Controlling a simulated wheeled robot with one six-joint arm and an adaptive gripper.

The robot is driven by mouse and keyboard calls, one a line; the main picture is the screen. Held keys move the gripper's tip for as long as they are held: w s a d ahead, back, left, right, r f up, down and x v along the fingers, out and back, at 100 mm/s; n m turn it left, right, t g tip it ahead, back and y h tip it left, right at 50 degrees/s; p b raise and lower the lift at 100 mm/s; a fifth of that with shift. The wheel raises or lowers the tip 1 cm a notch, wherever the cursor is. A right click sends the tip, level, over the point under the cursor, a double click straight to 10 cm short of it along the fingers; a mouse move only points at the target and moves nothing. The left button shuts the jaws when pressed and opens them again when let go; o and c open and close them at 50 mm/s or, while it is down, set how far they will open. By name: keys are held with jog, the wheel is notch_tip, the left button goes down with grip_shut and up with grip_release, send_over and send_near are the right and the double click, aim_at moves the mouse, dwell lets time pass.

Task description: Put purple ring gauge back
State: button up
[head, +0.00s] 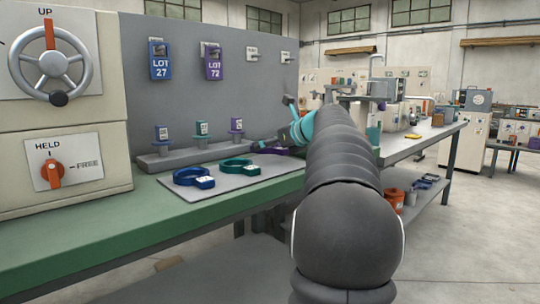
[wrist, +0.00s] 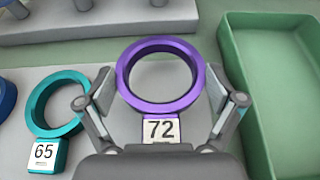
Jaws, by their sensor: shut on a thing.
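The purple ring gauge (wrist: 187,95) with a white "72" tag fills the middle of the wrist view. My gripper (wrist: 160,93) has one finger on each side of the ring and is shut on it. In the head view the purple ring (head: 267,150) shows only partly beside my gripper (head: 280,142), at the far right of the grey mat (head: 222,183). I cannot tell whether it touches the mat. The teal ring gauge (head: 236,167), tagged "65" in the wrist view (wrist: 40,95), and the blue ring gauge (head: 190,177) lie on the mat to the left.
A grey rack (head: 180,158) with blue, teal and purple tagged pieces stands behind the mat. A green tray (wrist: 240,100) is close on the right in the wrist view. Blue "LOT 27" (head: 160,62) and purple "LOT 72" (head: 213,62) tags hang on the panel.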

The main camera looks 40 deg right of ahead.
jog(key=shift+f, duration=1.05)
jog(key=shift+f, duration=0.15)
jog(key=o, duration=1.4)
jog(key=shift+c, duration=0.2)
jog(key=shift+s+r, duration=0.15)
jog(key=shift+r, duration=0.05)
jog(key=v, duration=1.1)
jog(key=shift+s+p, duration=0.2)
jog(key=shift+p, duration=0.15)
jog(key=shift+s, duration=0.15)
